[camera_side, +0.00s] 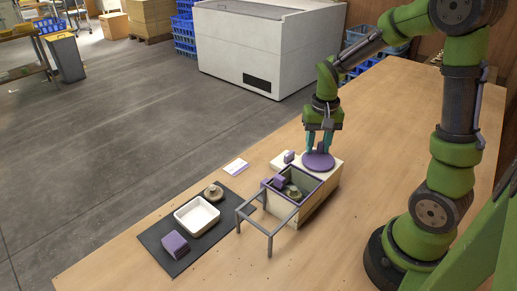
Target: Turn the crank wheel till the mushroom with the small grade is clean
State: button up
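The crank wheel (319,163) is a flat purple disc on top of a pale wooden box. My gripper (318,151) points down over the wheel, with its two teal fingers apart and their tips at or just above the disc. Whether a knob is between them is too small to tell. In front of the wheel, an open bin with a purple rim (308,197) holds a greenish-brown mushroom (292,192) and a purple block (279,182). Another, tan mushroom (213,191) lies on the dark mat (211,240). Neither mushroom's grade is readable.
A white tray (197,217) and a purple stack (174,245) are on the mat. A grey frame (269,232) juts out from the bin. A white card (236,166) lies behind the mat. The table's right side is clear.

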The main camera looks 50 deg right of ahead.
jog(key=shift+s+d, duration=0.15)
jog(key=shift+d, duration=0.1)
jog(key=shift+r, duration=2.25)
jog(key=shift+a+f, duration=0.25)
jog(key=shift+a, duration=0.05)
jog(key=s+a+r+n+t+y, duration=0.2)
jog(key=s+a+r+n+t, duration=0.3)
jog(key=a+r, duration=0.5)
jog(key=s+a+t, duration=0.2)
jog(key=a, duration=0.2)
jog(key=shift+r, duration=0.3)
